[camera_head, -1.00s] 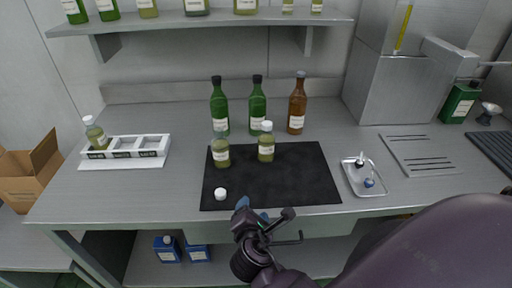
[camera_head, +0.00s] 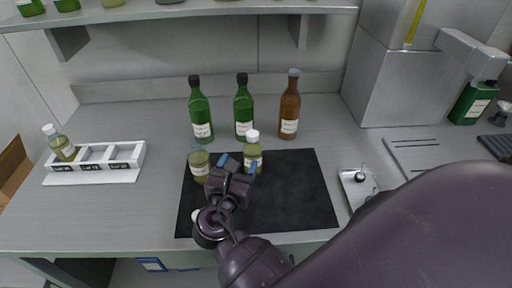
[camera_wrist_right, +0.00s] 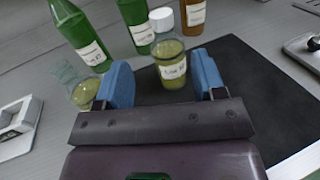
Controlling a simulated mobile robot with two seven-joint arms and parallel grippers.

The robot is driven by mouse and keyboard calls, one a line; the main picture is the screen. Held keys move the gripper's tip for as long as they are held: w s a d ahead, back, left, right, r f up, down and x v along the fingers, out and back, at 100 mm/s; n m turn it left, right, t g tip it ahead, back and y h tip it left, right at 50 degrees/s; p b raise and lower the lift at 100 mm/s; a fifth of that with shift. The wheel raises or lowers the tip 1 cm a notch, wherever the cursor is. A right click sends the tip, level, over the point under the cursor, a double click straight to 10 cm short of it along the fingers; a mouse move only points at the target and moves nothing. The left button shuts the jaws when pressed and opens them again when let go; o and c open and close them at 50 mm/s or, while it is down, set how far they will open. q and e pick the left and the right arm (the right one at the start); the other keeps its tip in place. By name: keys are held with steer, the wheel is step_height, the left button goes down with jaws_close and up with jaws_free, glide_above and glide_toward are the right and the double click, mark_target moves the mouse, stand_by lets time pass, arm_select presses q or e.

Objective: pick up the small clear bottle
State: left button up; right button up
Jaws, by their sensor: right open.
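A small clear bottle with a white cap and yellow-green liquid (camera_head: 253,152) stands upright on the black mat (camera_head: 290,205). A second small clear bottle (camera_head: 199,165), seemingly without a cap, stands to its left. My right gripper (camera_head: 238,165) is open just in front of the capped bottle. In the right wrist view the capped bottle (camera_wrist_right: 170,62) appears between the blue fingertips, with no visible grip on it. The uncapped bottle (camera_wrist_right: 84,94) is outside the left finger there. A loose white cap (camera_head: 196,215) is partly hidden by my right gripper. My left gripper is out of view.
Two green bottles (camera_head: 200,112) and a brown bottle (camera_head: 289,108) stand close behind the mat. A white rack (camera_head: 112,157) at left holds another small bottle (camera_head: 62,145). A metal tray (camera_head: 347,178) is at right, partly hidden by my arm.

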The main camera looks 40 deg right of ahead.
mark_target(251, 140)
steer(key=x, duration=0.2)
steer(key=b+x, duration=0.1)
steer(key=x, duration=0.2)
steer(key=shift+w+d+r, duration=0.2)
steer(key=shift+d, duration=0.05)
steer(key=b+x, duration=0.2)
steer(key=x, duration=0.2)
steer(key=shift+d+f+b, duration=0.15)
steer(key=shift+b, duration=0.25)
steer(key=shift+w+d, duration=0.3)
steer(key=shift+d, duration=0.15)
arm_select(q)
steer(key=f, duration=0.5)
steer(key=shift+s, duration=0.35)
